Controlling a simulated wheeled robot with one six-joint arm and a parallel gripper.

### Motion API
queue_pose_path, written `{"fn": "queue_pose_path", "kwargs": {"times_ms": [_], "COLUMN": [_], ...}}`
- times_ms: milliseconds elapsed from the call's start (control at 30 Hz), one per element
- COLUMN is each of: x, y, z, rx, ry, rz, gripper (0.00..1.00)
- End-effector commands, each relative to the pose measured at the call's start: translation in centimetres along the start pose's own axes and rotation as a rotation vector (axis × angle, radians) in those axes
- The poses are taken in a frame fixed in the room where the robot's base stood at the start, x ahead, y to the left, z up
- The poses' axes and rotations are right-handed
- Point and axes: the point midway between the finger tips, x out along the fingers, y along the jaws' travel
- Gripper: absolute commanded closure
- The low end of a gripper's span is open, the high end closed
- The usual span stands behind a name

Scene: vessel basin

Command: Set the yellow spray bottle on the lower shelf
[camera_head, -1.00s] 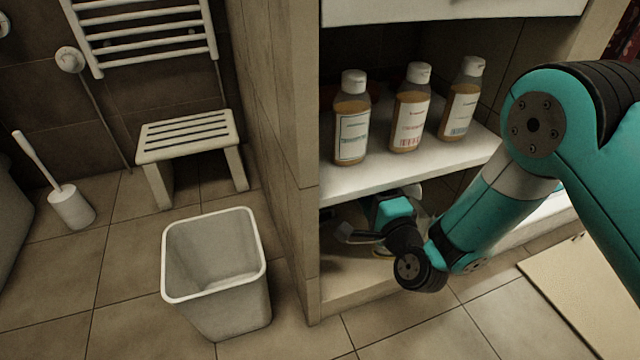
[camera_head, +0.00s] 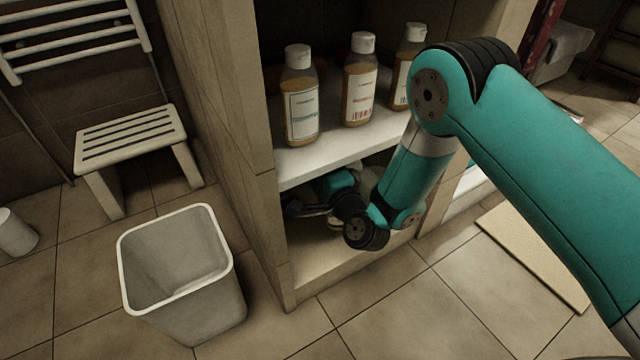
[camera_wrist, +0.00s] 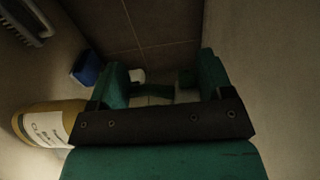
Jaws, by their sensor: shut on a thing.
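The yellow spray bottle (camera_wrist: 42,122) shows in the wrist view as a yellow body with a white label, at the lower left beside my gripper. Its upper part is hidden behind the dark gripper bar. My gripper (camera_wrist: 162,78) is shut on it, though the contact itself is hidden. In the head view my gripper (camera_head: 308,208) is inside the lower compartment, above the lower shelf (camera_head: 318,262), pointing left. The bottle is mostly hidden there by my arm.
Several amber bottles with white caps (camera_head: 300,100) stand on the upper shelf (camera_head: 310,164). In the wrist view a blue object (camera_wrist: 86,68) and a brush (camera_wrist: 28,22) are in the compartment. A bin (camera_head: 180,265) and a slatted stool (camera_head: 130,137) stand left of the cabinet.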

Motion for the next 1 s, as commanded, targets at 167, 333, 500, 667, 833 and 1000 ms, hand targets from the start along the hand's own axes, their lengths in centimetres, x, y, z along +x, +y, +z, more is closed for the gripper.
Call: {"fn": "queue_pose_path", "kwargs": {"times_ms": [167,333,500,667,833,1000], "x": [0.0,0.0,0.0,0.0,0.0,0.0], "y": [3.1,3.3,3.3,3.6,3.6,3.5], "z": [-0.1,-0.8,-0.8,-0.7,-0.7,-0.7], "rx": [0.0,0.001,0.0,0.0,0.0,0.001], "ry": [0.001,0.014,0.013,0.011,0.011,0.011], "rz": [-0.001,-0.002,-0.001,0.0,0.0,0.0], "gripper": [0.9,0.9,0.9,0.17,0.01,0.01]}}
